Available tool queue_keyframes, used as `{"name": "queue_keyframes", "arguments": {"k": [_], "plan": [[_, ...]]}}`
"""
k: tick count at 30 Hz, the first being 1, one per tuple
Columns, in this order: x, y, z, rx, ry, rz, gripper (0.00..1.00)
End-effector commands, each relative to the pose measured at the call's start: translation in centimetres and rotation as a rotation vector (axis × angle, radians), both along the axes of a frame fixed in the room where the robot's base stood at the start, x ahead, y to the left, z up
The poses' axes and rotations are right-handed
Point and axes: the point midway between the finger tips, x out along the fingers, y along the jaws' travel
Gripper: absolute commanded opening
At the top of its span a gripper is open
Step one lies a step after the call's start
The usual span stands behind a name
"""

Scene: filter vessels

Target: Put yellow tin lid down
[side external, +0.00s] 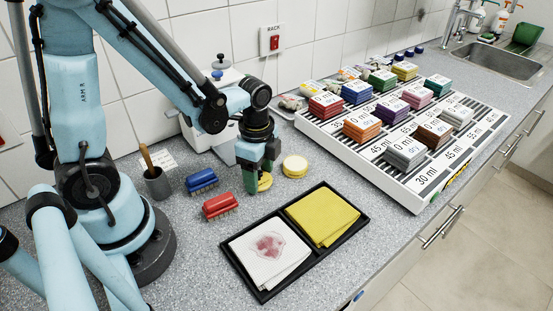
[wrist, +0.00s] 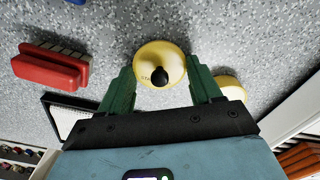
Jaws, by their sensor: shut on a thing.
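The yellow tin lid (wrist: 150,56) is a pale yellow disc with a black knob, held between the green fingers of my gripper (wrist: 162,72). In the side view the lid (side external: 265,182) shows partly behind my gripper (side external: 258,183), low over the grey counter. I cannot tell whether it touches the counter. A round pale yellow tin (side external: 295,165) stands on the counter just right of my gripper. In the wrist view the tin (wrist: 231,87) is partly hidden behind the right finger.
A red brush (side external: 220,205) and a blue brush (side external: 202,181) lie left of my gripper. A black tray (side external: 262,293) with white and yellow cloths lies in front. A white rack (side external: 395,178) with several coloured blocks stands to the right. A white vessel stands behind.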

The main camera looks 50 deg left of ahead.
Motion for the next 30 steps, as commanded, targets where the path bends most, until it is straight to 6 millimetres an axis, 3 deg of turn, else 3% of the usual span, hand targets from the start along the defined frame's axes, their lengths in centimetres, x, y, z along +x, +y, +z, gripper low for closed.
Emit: {"name": "queue_keyframes", "arguments": {"k": [11, 12, 16, 30], "plan": [[0.0, -0.01, -0.35, 0.0, 0.0, 0.0, 0.35], [0.0, -0.01, -0.34, 0.0, 0.0, 0.0, 0.69], [0.0, -0.01, -0.32, 0.0, 0.0, 0.0, 0.88], [0.0, -0.01, 0.48, 0.0, 0.0, 0.0, 0.89]]}}
